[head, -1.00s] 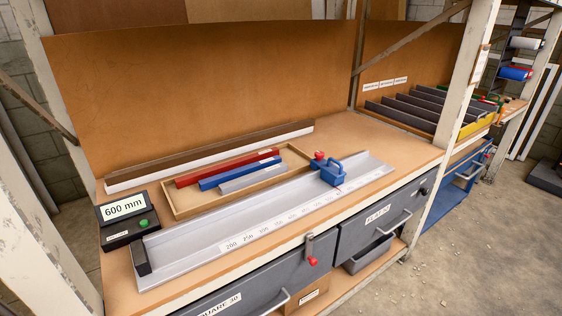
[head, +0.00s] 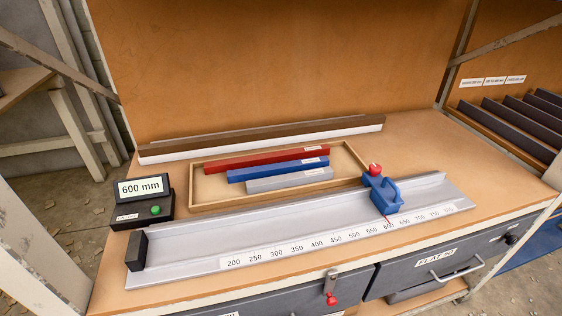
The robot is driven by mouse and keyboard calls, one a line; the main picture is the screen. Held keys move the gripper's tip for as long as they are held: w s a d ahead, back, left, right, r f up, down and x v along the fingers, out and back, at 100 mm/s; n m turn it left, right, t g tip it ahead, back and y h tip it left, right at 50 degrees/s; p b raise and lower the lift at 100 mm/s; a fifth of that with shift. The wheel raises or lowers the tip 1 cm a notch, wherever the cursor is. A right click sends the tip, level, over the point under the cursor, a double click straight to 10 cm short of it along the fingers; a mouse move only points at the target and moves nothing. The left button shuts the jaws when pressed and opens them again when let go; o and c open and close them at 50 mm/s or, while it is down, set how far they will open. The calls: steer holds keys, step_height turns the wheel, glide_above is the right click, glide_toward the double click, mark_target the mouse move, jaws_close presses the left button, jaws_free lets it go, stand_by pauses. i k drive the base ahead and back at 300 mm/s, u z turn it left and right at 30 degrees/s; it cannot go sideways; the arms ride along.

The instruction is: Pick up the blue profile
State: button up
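The blue profile (head: 278,171) lies in a shallow wooden tray (head: 207,204) on the workbench. It sits between a longer red profile (head: 266,158) behind it and a shorter grey profile (head: 290,180) in front. The blue profile has a small white label near its right end. All three lie roughly parallel, and nothing covers the blue one from above. My gripper is not in view.
A grey measuring rail (head: 300,235) with a blue stop block (head: 382,194) near the 600 mark lies in front of the tray. A display box (head: 143,200) reading 600 mm stands at left. Brown and white long bars (head: 262,138) lie behind. Bare bench (head: 415,150) shows at right.

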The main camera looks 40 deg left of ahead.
mark_target(241, 174)
steer(key=u, duration=0.4)
steer(key=i, duration=0.6)
steer(key=u, duration=1.05)
steer(key=i, duration=0.4)
steer(key=u, duration=0.45)
